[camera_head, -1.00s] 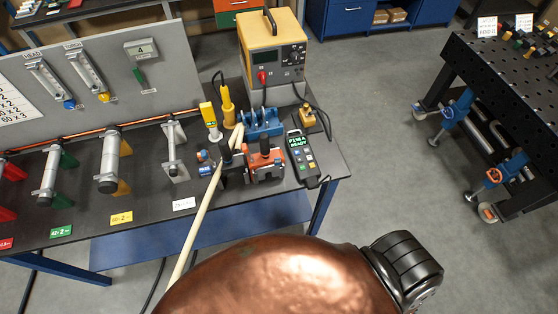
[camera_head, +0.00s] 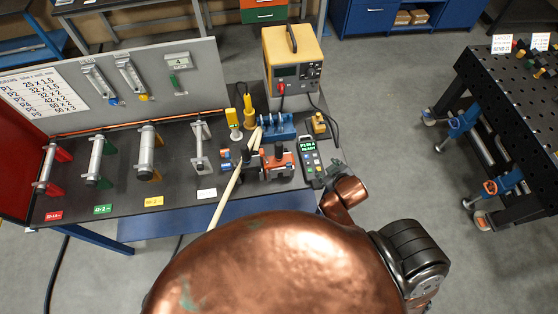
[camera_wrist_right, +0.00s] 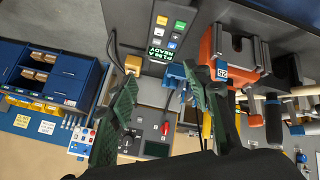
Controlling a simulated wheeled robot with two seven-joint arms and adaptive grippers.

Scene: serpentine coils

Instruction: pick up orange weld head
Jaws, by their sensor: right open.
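The orange weld head (camera_head: 278,163) sits on the dark bench top, left of the handheld controller with the green display (camera_head: 311,160). In the right wrist view, the weld head (camera_wrist_right: 225,62) shows at upper right, with a dark clamp part and a small blue "25" label. My right gripper (camera_wrist_right: 160,76) is open, with two green-faced fingers and nothing between them. The weld head lies beyond and right of the right finger, apparently apart from it. In the head view, my right forearm reaches the bench's right front edge; its fingers are hard to make out. My left gripper is not in view.
A yellow power unit (camera_head: 292,62) stands behind. A blue clamp tool (camera_head: 270,126) and yellow-handled tools are close to the weld head. A pale stick (camera_head: 228,190) leans over the front edge. Pipe samples line the left.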

